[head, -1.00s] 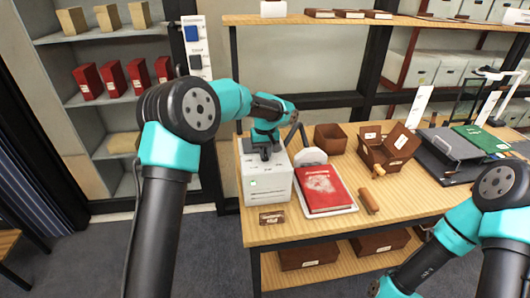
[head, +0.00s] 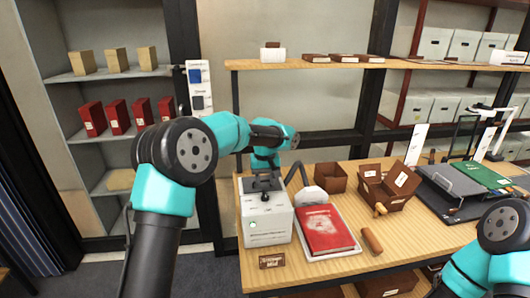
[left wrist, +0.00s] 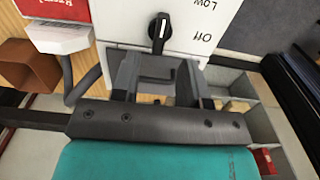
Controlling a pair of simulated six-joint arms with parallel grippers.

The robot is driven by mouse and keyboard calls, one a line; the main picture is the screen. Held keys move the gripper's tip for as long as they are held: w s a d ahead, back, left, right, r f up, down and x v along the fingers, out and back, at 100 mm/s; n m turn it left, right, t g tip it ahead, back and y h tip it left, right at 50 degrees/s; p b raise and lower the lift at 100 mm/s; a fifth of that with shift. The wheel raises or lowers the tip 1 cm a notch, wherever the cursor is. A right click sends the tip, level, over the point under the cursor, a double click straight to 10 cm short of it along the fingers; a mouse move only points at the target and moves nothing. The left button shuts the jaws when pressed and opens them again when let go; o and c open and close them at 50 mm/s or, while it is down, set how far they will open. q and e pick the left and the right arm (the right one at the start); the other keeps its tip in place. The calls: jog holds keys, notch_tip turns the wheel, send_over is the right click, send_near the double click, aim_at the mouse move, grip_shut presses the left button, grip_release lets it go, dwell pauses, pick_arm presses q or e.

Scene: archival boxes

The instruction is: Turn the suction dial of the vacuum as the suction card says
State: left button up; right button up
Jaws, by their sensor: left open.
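The vacuum is a white box (head: 265,227) on the left end of the wooden table, with a hose at its right. In the left wrist view, its black suction dial (left wrist: 159,32) with a white pointer line sits on the white panel, beside the printed words "Low" and "Off". My left gripper (left wrist: 158,66) is open, its two fingers just short of the dial, with no contact visible. In the head view the left gripper (head: 264,184) is over the box top and hides part of it. The small brown card (head: 271,261) in front has writing too small to read surely.
A red book (head: 322,230) lies on a white tray right of the vacuum, with a wooden roller (head: 371,240) beside it. Brown boxes (head: 331,178) stand behind. My right arm comes in at the lower right. A shelf (head: 330,63) runs above the table's back.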

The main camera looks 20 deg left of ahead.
aim_at(265, 194)
pick_arm(q)
notch_tip(265, 194, up, 12)
dwell(0.4)
